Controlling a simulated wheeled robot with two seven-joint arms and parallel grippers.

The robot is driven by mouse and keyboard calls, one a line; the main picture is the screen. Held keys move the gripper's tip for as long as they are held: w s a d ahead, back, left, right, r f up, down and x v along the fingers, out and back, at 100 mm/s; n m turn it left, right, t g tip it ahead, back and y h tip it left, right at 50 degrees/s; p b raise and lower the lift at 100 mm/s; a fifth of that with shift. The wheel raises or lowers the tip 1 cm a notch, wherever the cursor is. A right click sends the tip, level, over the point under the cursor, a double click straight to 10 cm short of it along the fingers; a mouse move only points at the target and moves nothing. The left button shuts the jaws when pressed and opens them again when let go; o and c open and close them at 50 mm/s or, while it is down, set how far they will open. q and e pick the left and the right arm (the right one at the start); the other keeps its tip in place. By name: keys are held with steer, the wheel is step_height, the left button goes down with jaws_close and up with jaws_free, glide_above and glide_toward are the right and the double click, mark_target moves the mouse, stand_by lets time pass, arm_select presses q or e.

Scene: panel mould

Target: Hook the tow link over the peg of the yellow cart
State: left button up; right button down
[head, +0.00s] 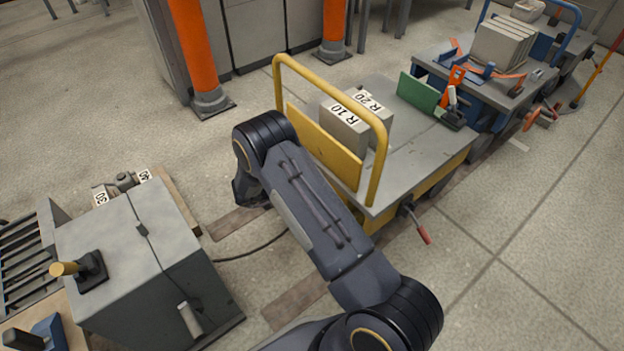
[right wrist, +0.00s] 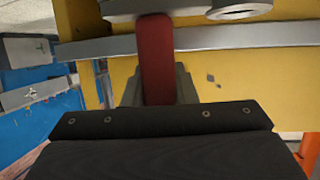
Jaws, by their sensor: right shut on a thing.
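The yellow cart (head: 425,160) stands in the middle of the head view, with a grey deck and a yellow tube handle. In the right wrist view its yellow face (right wrist: 225,80) fills the background. My right gripper (right wrist: 157,84) is shut on an upright red grip, which I take to be part of the tow link (right wrist: 157,50). The grip runs up towards a grey piece with a round end at the top edge, cut off by the frame. I cannot tell whether that end is around the peg. In the head view my arm hides the link and peg. My left gripper is not in view.
A grey box-shaped unit (head: 150,255) with a cable stands at the left. Blocks (head: 345,130) and a green plate (head: 418,92) are on the cart's deck. A red-handled lever (head: 421,231) sticks out from its side. A blue cart (head: 485,85) stands behind.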

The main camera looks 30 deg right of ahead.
steer(key=shift+f+b, duration=2.1)
steer(key=shift+f, duration=0.7)
steer(key=c, duration=1.1)
jaws_free()
steer(key=shift+a+r+p, duration=0.25)
steer(key=shift+a+p, duration=0.05)
steer(key=shift+a, duration=0.1)
steer(key=p+v, duration=0.2)
steer(key=v, duration=0.5)
steer(key=shift+f, duration=0.1)
steer(key=shift+d, duration=0.1)
